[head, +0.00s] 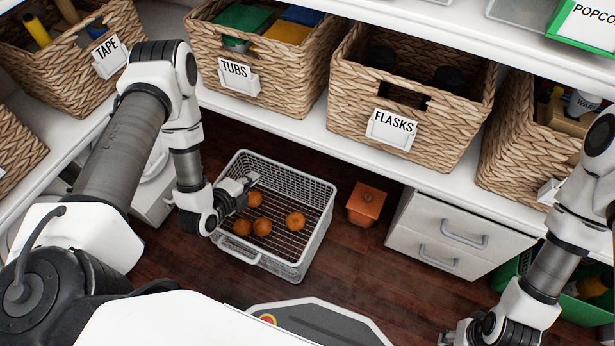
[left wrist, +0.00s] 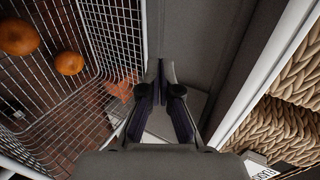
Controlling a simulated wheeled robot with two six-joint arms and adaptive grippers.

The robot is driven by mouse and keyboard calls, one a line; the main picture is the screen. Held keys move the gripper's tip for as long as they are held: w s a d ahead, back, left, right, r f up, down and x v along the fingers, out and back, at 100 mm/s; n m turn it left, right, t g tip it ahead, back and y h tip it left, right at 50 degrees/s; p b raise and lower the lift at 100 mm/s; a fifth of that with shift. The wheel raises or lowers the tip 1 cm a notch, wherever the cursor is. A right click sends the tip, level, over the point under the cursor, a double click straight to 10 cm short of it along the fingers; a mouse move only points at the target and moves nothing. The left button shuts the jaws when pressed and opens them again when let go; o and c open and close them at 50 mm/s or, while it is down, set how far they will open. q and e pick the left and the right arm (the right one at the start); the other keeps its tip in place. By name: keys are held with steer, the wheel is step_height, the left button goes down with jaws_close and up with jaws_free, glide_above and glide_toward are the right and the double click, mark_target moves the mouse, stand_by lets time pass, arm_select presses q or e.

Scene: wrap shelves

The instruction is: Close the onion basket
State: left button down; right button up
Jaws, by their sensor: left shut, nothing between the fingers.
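The onion basket (head: 318,226) is a grey wire basket on the dark wooden floor, standing out in front of the low shelf. Several round orange-brown onions (head: 295,221) lie inside it, and two show in the left wrist view (left wrist: 69,63). Its front side has a handle (head: 240,254). My left gripper (head: 248,182) is shut and empty, near the basket's left rim towards the back. In the left wrist view my fingers (left wrist: 160,72) are just beside the wire wall (left wrist: 120,40); contact cannot be told.
Woven baskets labelled TAPE (head: 80,75), TUBS (head: 285,75) and FLASKS (head: 440,135) stand on the shelf (head: 340,150) above. An orange box (head: 366,205) and a white drawer unit (head: 435,235) are to the right. A green crate (head: 515,272) is far right. Floor in front is partly clear.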

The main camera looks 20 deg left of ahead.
arm_select(q)
steer(key=b, duration=0.2)
glide_toward(276, 165)
steer(key=b+x, duration=0.6)
steer(key=b, duration=0.1)
steer(key=shift+d+f, duration=0.1)
steer(key=shift+f, duration=0.1)
steer(key=shift+w+r, duration=0.2)
steer(key=shift+w, duration=0.15)
arm_select(e)
step_height(276, 165, down, 12)
steer(key=shift+r, duration=0.15)
